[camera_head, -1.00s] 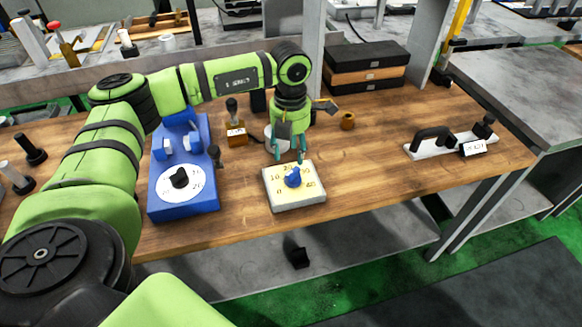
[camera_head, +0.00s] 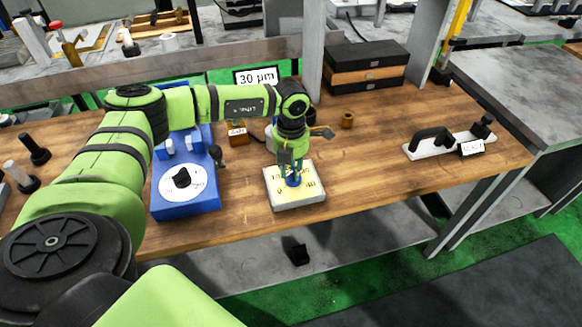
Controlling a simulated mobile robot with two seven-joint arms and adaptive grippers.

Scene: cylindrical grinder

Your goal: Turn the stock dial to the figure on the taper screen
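A cream dial box (camera_head: 312,197) with figures around a blue knob (camera_head: 292,181) sits on the wooden bench, near its front edge. My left gripper (camera_head: 292,176) points down at the knob, its fingertips at either side of it. Whether they grip it is too small to tell, and the gripper hides part of the knob and figures. A white screen reading "30 µm" (camera_head: 256,76) stands behind my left forearm. My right gripper is not in view.
A blue device (camera_head: 190,208) with a black knob on a white dial stands left of the box. A white gauge with a black handle (camera_head: 432,139) is at right. Bench between is clear.

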